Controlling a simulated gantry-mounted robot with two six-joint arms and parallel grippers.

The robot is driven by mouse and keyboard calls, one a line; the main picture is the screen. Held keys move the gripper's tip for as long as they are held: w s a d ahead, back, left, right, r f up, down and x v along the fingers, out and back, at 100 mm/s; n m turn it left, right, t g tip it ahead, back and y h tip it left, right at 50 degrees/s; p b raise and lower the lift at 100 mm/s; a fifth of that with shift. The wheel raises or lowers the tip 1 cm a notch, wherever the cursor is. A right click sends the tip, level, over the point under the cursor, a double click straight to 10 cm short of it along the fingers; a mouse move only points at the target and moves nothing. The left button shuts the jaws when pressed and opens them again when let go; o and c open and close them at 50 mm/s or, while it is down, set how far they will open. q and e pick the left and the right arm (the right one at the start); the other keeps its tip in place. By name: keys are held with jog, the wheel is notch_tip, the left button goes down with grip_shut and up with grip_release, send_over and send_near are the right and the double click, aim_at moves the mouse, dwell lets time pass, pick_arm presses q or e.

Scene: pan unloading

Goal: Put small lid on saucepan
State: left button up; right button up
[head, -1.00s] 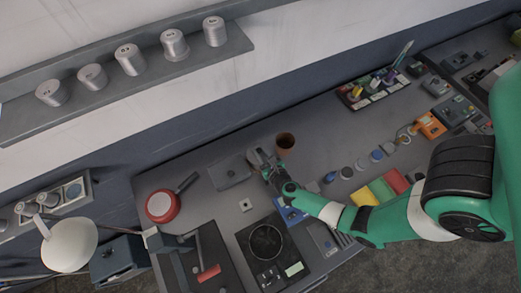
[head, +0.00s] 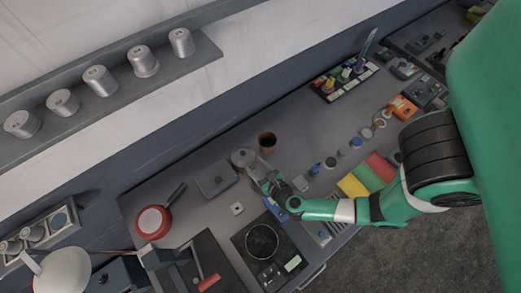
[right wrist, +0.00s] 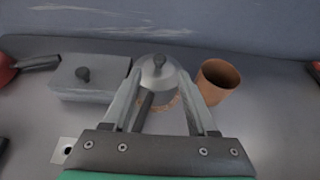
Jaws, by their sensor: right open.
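The small lid (right wrist: 158,72) is a round grey metal lid with a knob on top. In the right wrist view it lies ahead between my fingers, over a copper-coloured rim with a dark handle (right wrist: 145,104), which looks like the saucepan. Whether the lid is fully seated I cannot tell. In the head view the lid (head: 243,157) shows just beyond my right gripper (head: 256,170). My right gripper (right wrist: 163,108) is open, its fingers apart on either side of the lid's near edge. The saucepan body is mostly hidden. My left gripper is not in view.
A brown cup (head: 267,141) stands close right of the lid, also in the right wrist view (right wrist: 217,80). A grey lidded box (head: 214,181) is on the left. A red pan (head: 152,222) and a hob pan (head: 262,241) stand nearby. The wall is behind.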

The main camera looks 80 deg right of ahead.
jog(key=shift+v, duration=2.05)
jog(key=shift+w, duration=0.1)
